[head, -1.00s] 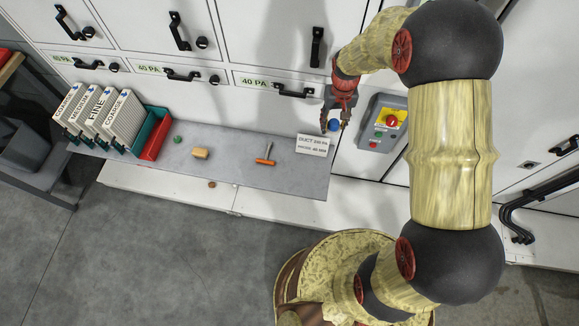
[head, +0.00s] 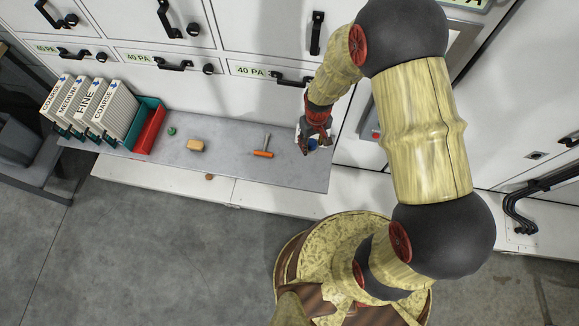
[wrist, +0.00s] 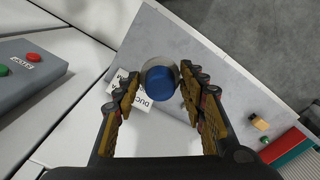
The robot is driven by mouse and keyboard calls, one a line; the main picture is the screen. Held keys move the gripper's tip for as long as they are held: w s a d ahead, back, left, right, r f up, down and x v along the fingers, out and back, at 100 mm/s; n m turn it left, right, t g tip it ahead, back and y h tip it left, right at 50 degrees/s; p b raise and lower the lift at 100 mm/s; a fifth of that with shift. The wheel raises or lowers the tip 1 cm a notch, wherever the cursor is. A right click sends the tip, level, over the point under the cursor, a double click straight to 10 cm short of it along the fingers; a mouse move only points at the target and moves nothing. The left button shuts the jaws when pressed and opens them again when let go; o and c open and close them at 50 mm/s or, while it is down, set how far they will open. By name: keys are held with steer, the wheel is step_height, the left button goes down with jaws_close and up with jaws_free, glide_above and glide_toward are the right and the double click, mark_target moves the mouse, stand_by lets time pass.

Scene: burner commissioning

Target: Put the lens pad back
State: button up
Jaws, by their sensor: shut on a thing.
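My gripper (head: 314,142) is over the right end of the grey shelf (head: 235,177). In the wrist view my gripper (wrist: 158,84) is shut on a round blue piece with a grey rim, which I take to be the lens pad (wrist: 161,84). The lens pad sits between the two fingertips. In the head view it is a small blue spot (head: 312,145), mostly covered by the fingers. The printed DUCT card (wrist: 140,103) shows behind the lens pad in the wrist view.
A control box (wrist: 35,75) is left in the wrist view.

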steer(key=s+a+f+n+b, duration=0.2)
steer(key=s+a+f+n, duration=0.1)
steer(key=s+f+n, duration=0.85)
steer(key=w+a+f+n+b, duration=0.1)
steer(key=w+f+n, duration=0.1)
steer(key=w+f, duration=0.2)
steer(key=w+a+f+n+b, duration=0.2)
steer(key=w+f+n, duration=0.1)
steer(key=w, duration=0.3)
steer(key=w+a+f+n+b, duration=0.1)
steer(key=w+f+n, duration=0.2)
steer(key=w+f, duration=0.1)
steer(key=shift+w+a+f+n+b, duration=0.1)
steer(key=shift+w+f+n+b, duration=0.1)
steer(key=shift+w, duration=0.2)
steer(key=shift+w+a+f+n+b, duration=0.1)
steer(key=shift+w+b, duration=0.05)
steer(key=shift+w, duration=0.25)
steer(key=shift+w+f, duration=0.2)
steer(key=shift+f, duration=0.05)
steer(key=shift+w+a+f+b, duration=0.1)
steer(key=shift+w+f+b, duration=0.1)
steer(key=shift+f+b, duration=1.15)
steer(key=shift+f+p, duration=0.3)
steer(key=shift+f, duration=0.1)
